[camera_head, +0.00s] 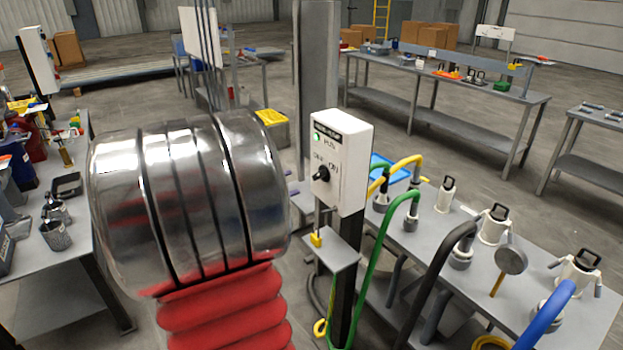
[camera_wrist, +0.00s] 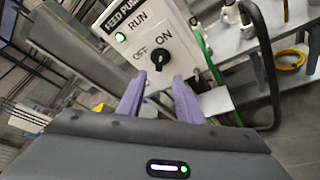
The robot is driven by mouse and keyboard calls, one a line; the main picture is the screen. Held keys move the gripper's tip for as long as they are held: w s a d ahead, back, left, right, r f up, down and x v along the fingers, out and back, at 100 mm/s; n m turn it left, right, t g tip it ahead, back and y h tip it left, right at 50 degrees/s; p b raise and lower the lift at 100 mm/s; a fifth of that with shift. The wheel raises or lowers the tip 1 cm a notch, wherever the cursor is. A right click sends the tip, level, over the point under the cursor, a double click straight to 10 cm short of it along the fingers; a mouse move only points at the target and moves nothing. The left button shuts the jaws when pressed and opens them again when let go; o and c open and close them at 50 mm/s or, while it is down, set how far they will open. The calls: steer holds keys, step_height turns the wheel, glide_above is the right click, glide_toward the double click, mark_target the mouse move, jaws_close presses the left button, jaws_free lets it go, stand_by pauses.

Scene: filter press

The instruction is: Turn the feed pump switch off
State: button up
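The feed pump switch is a black rotary knob (camera_head: 321,173) on the front of a white box (camera_head: 352,165) on a post. In the wrist view the knob (camera_wrist: 158,61) sits below the OFF and ON labels; I cannot tell clearly which one it points at. A green lamp (camera_wrist: 120,37) by the word RUN is lit. My gripper (camera_wrist: 159,78) has two purple fingers spread apart with nothing between them. The knob appears just beyond and between the fingertips, seemingly not touched. In the head view the gripper is mostly hidden behind my arm.
A grey bench (camera_head: 410,240) with white canisters and thick green, yellow, black and blue hoses is right of the box. A green hose (camera_head: 375,270) runs down close beside the post. A small shelf (camera_head: 333,252) with a yellow item juts out below the box.

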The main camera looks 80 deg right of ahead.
mark_target(317, 177)
steer(key=x, duration=1.1)
steer(key=shift+s+d, duration=0.1)
steer(key=shift+d, duration=0.05)
steer(key=shift+c, duration=0.2)
jaws_close()
